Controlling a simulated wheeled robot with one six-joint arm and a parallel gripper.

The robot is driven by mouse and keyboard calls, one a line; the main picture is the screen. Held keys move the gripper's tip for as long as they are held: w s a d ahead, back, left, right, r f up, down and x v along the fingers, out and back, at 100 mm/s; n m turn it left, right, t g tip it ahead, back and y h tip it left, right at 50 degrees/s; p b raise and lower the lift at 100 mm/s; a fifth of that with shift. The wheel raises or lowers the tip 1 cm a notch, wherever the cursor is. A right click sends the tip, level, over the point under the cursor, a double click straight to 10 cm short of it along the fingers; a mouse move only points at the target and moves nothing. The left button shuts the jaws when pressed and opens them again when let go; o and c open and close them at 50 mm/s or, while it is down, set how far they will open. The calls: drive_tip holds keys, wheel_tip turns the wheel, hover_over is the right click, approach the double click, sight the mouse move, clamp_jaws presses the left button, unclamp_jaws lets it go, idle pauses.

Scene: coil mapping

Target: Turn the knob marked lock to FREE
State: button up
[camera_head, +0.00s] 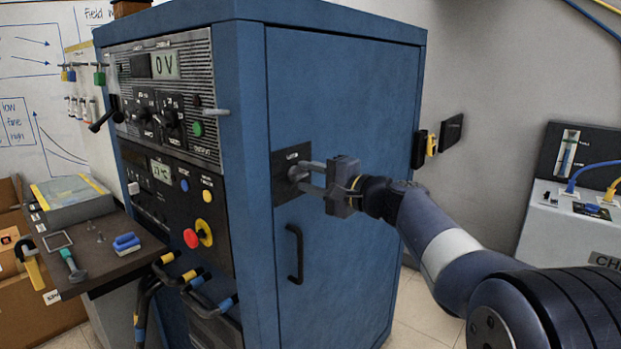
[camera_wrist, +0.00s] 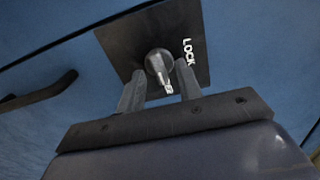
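The lock knob (camera_wrist: 157,62) is a round grey knob with a slim pale bar, on a square black plate (camera_wrist: 125,40) with the white word LOCK at its right. In the head view the plate (camera_head: 283,200) sits on the blue cabinet door, with the knob (camera_head: 297,173) partly hidden by my fingers. My gripper (camera_head: 308,177) reaches in from the right. In the wrist view my gripper (camera_wrist: 160,84) is open, one finger on each side of the knob's bar, with gaps showing. I cannot tell whether the tips touch the knob. No FREE mark is readable.
A black door handle (camera_head: 295,254) is below the plate. The blue cabinet's front panel (camera_head: 165,130) carries several knobs, levers and a red button. A side shelf (camera_head: 100,250) stands at left. A grey device (camera_head: 570,225) with cables is at right. Floor shows between.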

drive_tip(key=v, duration=1)
drive_tip(key=shift+s+d, duration=0.3)
drive_tip(key=x, duration=1.1)
drive_tip(key=shift+d, duration=0.1)
